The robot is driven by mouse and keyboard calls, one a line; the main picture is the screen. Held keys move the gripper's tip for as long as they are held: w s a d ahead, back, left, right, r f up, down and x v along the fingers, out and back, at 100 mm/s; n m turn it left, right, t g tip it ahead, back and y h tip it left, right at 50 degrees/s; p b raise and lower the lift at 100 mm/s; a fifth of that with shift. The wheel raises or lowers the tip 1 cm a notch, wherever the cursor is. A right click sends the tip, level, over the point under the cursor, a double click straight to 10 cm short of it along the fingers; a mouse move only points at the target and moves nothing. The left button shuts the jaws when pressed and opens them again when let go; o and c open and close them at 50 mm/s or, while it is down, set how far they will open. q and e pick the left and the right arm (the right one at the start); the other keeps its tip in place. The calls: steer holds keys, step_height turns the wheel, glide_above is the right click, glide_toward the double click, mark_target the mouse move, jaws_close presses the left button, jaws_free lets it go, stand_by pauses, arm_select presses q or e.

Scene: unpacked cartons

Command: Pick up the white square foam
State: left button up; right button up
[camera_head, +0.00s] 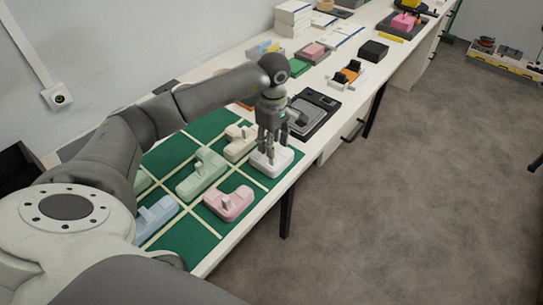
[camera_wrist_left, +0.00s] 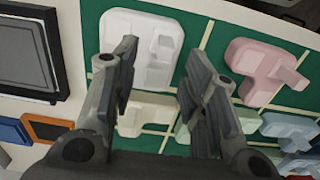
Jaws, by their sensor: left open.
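The white square foam (camera_head: 284,163) lies at the right edge of a green mat (camera_head: 178,241) divided by pale strips. My left gripper (camera_head: 270,146) points down directly above it, fingers partly in front of it. In the left wrist view the white foam (camera_wrist_left: 147,22) lies beyond the open fingers of the left gripper (camera_wrist_left: 160,62), which are apart with nothing between their tips. I cannot tell whether the fingers touch the foam. My right gripper is not in view.
A pink foam (camera_head: 230,203), a green foam (camera_head: 202,174), a cream foam (camera_head: 238,142) and a blue foam (camera_head: 157,214) lie on the mat. A black-framed grey tray (camera_head: 311,113) stands just beyond the white foam. Grey floor (camera_head: 405,190) is open to the right.

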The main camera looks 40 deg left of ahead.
mark_target(284, 157)
arm_select(q)
steer(key=shift+s+d+f, duration=0.1)
steer(key=shift+f, duration=0.3)
steer(key=f+p, duration=0.1)
steer(key=f, duration=0.2)
steer(key=shift+s+d+f+p, duration=0.2)
steer(key=shift+p, duration=0.15)
steer(key=shift+f, duration=0.45)
jaws_close()
